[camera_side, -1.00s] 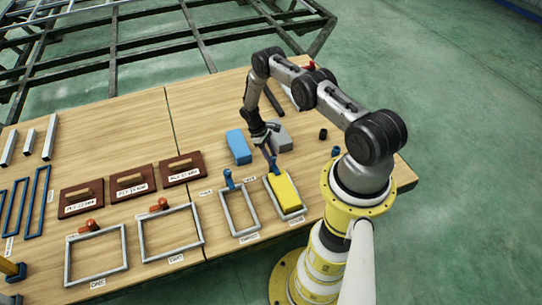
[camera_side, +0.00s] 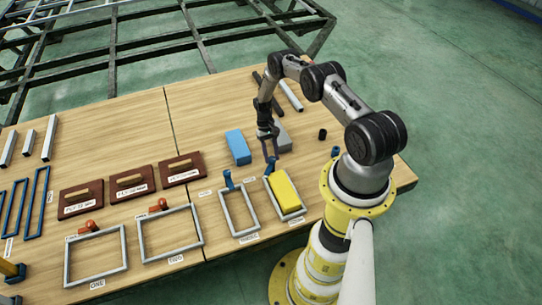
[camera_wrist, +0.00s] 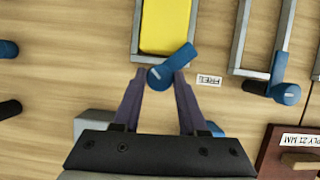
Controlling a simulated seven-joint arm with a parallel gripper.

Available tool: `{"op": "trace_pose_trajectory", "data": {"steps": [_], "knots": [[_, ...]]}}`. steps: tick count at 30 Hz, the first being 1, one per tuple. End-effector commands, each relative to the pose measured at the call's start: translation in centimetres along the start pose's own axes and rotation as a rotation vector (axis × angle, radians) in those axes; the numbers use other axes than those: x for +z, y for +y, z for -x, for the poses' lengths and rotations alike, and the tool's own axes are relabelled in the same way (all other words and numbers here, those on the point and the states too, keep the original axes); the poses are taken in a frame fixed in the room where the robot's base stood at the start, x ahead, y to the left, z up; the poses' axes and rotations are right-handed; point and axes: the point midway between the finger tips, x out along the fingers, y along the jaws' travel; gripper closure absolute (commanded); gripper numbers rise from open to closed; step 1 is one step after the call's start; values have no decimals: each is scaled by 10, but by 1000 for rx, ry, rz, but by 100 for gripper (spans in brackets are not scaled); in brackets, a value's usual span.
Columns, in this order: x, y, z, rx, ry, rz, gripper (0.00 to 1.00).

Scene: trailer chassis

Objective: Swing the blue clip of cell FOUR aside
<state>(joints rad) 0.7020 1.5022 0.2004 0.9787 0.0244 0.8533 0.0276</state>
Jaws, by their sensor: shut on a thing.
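Cell FOUR is a grey rectangular frame (camera_side: 300,213) with a yellow block (camera_side: 285,190) lying in it. It also shows at the top of the wrist view (camera_wrist: 135,35), with the yellow block (camera_wrist: 165,25) inside. Its blue clip (camera_wrist: 175,67) is at the frame's near end in the wrist view, with its arm slanting up and right over the frame's corner. My gripper (camera_wrist: 160,78) has its two dark fingers on either side of the clip and is shut on it. In the side view my gripper (camera_side: 271,156) points down behind the frame, and the clip is partly hidden there.
Cell THREE's empty frame (camera_side: 223,207) with its own blue clip (camera_side: 229,180) stands to the left. A blue block (camera_side: 238,147) and a grey block (camera_side: 285,137) lie close to my gripper. Brown boards (camera_side: 181,170) lie farther left.

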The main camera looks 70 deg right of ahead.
Motion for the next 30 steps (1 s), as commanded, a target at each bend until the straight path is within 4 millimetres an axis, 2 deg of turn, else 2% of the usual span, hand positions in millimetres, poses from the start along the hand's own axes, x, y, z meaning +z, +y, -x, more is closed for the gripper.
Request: {"op": "trace_pose_trajectory", "data": {"steps": [18,30], "knots": [[1,4,0,-218,0,-527,100],[2,5,0,-302,1,-728,100]]}}
